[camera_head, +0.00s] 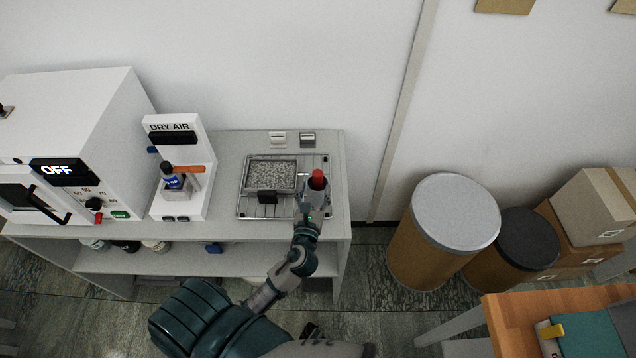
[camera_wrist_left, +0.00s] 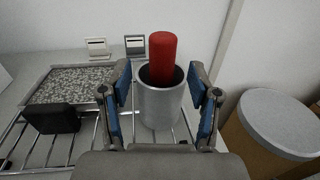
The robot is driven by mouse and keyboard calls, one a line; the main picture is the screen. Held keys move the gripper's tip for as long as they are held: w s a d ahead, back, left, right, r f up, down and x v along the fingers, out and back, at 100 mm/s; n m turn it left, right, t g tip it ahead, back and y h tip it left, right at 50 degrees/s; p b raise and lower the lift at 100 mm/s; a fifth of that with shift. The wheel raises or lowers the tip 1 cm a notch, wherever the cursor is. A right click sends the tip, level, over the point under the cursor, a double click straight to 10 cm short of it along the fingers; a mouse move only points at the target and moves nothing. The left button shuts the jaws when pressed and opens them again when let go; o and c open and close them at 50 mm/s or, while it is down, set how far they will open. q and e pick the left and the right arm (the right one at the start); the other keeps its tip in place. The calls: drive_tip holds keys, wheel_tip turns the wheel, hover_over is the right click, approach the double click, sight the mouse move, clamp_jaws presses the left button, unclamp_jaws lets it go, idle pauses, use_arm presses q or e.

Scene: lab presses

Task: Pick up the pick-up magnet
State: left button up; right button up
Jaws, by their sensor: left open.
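A red cylinder (camera_head: 318,177), which I take to be the pick-up magnet's handle, stands upright in a grey metal cup (camera_head: 316,195) on the right part of a wire rack. In the left wrist view the red cylinder (camera_wrist_left: 163,58) rises above the rim of the cup (camera_wrist_left: 160,105), and its lower end is hidden inside. My left gripper (camera_head: 307,210) is open in front of the cup. In the left wrist view its fingers (camera_wrist_left: 160,82) are spread to the left and right of the cup, with nothing held. I cannot make out my right gripper.
A tray of grey granules (camera_head: 272,172) with a dark handle sits left of the cup on the wire rack (camera_head: 250,212). Two small boxes stand behind. A DRY AIR stand (camera_head: 178,138) and a white oven (camera_head: 80,120) are further left. Drums (camera_head: 455,210) stand right of the bench.

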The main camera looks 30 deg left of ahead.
sight(317, 182)
use_arm(q)
drive_tip(key=x, duration=0.5)
drive_tip(key=shift+d+f, duration=0.1)
drive_tip(key=shift+f, duration=0.05)
drive_tip(key=shift+d, duration=0.1)
drive_tip(key=c, duration=1.1)
drive_tip(key=shift+c, duration=0.2)
